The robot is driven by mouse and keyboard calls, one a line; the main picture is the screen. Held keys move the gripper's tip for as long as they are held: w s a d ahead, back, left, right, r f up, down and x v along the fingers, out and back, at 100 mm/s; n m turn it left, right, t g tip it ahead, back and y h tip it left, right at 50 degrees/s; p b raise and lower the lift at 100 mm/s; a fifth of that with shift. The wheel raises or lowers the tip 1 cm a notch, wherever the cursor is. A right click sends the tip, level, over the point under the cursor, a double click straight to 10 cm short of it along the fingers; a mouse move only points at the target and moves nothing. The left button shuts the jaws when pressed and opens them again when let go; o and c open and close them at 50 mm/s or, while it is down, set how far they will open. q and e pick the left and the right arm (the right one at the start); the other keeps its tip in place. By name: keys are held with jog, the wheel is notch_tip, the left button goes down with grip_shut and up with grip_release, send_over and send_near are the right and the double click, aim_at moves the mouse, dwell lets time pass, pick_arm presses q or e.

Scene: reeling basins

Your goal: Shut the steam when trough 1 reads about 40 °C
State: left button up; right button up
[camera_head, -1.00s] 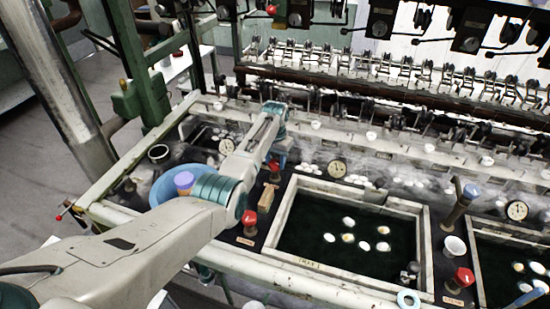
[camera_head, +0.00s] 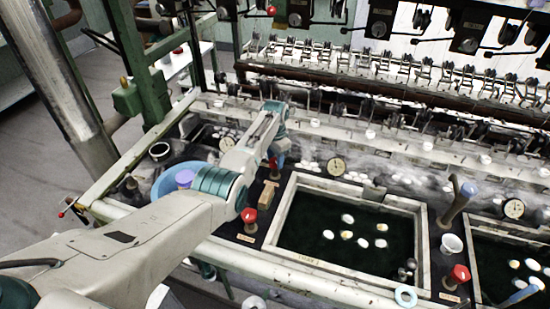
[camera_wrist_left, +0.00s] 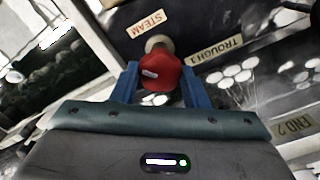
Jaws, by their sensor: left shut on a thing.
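My left gripper (camera_wrist_left: 156,80) has its blue fingers on either side of a red steam knob (camera_wrist_left: 161,72) and is shut on it, beside a STEAM label (camera_wrist_left: 148,24). A TROUGH label (camera_wrist_left: 215,52) is on the other side; its numeral is hard to read. In the head view my left gripper (camera_head: 277,161) is at the panel behind the dark basin (camera_head: 345,235), and the arm partly hides the knob. A round dial (camera_head: 336,167) stands to the right of the gripper; its needle is too small to read. My right gripper is not in view.
Other red knobs stand at the basin's front left (camera_head: 250,216) and front right (camera_head: 460,273). Another dial (camera_head: 514,208) and an upright handled tool (camera_head: 459,205) are at the right. Steam drifts along the back panel.

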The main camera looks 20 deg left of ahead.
aim_at(275, 160)
pick_arm(q)
jog(key=shift+w+r, duration=0.1)
jog(key=o, duration=1)
jog(key=shift+c, duration=0.2)
notch_tip(275, 160, up, 11)
jog(key=b, duration=0.2)
